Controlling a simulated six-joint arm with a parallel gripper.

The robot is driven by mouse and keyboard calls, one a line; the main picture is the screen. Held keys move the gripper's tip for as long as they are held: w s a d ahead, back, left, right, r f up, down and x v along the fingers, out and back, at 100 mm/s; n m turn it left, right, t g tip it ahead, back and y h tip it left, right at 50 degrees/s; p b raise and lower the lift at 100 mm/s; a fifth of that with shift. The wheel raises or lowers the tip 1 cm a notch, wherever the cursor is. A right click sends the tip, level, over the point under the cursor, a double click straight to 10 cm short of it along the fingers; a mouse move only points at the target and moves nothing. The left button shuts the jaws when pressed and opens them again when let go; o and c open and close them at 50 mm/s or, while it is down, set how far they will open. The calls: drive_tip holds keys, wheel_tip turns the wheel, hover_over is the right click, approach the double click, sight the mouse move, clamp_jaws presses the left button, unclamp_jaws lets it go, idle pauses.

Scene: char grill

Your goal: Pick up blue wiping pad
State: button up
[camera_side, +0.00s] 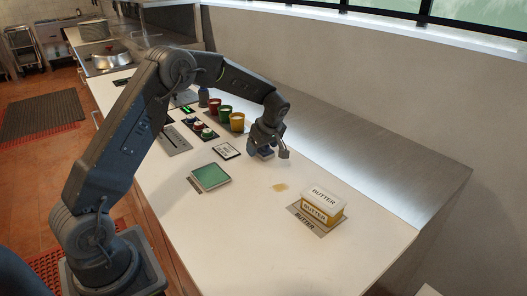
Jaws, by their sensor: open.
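The blue wiping pad (262,154) appears as a small dark blue shape on the white counter, just below my gripper and partly hidden by it. My gripper (268,147) points down over the pad with its fingers open. I cannot tell whether the fingers touch the pad or reach around its sides.
A yellowish spill (280,187) lies on the counter (250,235) near the butter box (322,204). A green square pad (210,176) and a labelled card (227,151) lie left of the gripper. Several coloured cups, including an orange one (237,121), stand behind. The front counter is clear.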

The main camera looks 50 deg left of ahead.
drive_tip(key=shift+a+f, duration=0.15)
drive_tip(key=shift+f, duration=0.15)
drive_tip(key=shift+c, duration=0.3)
drive_tip(key=c, duration=1)
drive_tip(key=shift+r, duration=0.15)
drive_tip(key=shift+r, duration=0.65)
wheel_tip(320, 180, up, 3)
drive_tip(key=shift+f, duration=0.1)
drive_tip(key=s+a+r, duration=0.2)
drive_tip(key=s, duration=0.1)
drive_tip(key=s+a+r, duration=0.2)
drive_tip(key=a, duration=0.1)
drive_tip(key=s+a+r, duration=0.2)
drive_tip(key=s+a, duration=0.1)
drive_tip(key=shift+s+r, duration=0.3)
drive_tip(key=shift+r, duration=0.05)
